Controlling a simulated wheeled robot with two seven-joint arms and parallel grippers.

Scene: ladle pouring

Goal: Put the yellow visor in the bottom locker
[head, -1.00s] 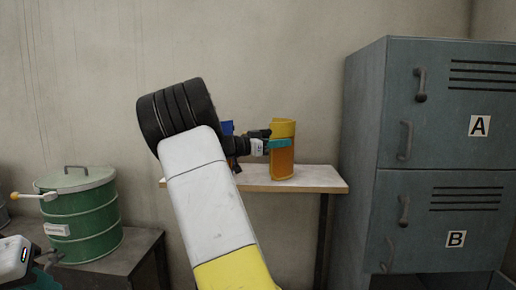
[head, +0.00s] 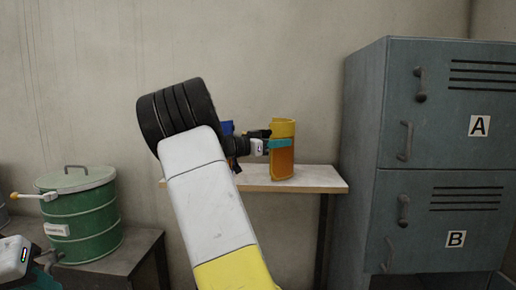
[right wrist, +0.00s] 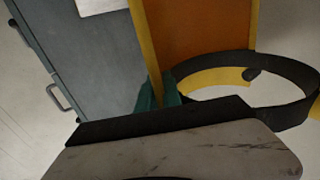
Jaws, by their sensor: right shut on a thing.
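The yellow visor (head: 284,160), an orange see-through panel with a yellow frame, stands upright at the wooden shelf in the head view. I cannot tell whether it touches the shelf. My right gripper (head: 278,143) is shut on its side with teal fingertips. In the right wrist view the visor (right wrist: 203,38) shows its orange panel and a dark strap loop, with a teal fingertip against its edge. The grey locker (head: 363,160) stands to the right, with door A above door B (head: 440,218). My left gripper (head: 48,262) is partly in view at lower left.
The wooden shelf (head: 318,178) is clear right of the visor and ends close to the locker's side. A blue thing (head: 227,128) is mostly hidden behind my right arm. A green lidded drum (head: 85,220) stands on a dark table (head: 135,262) at left.

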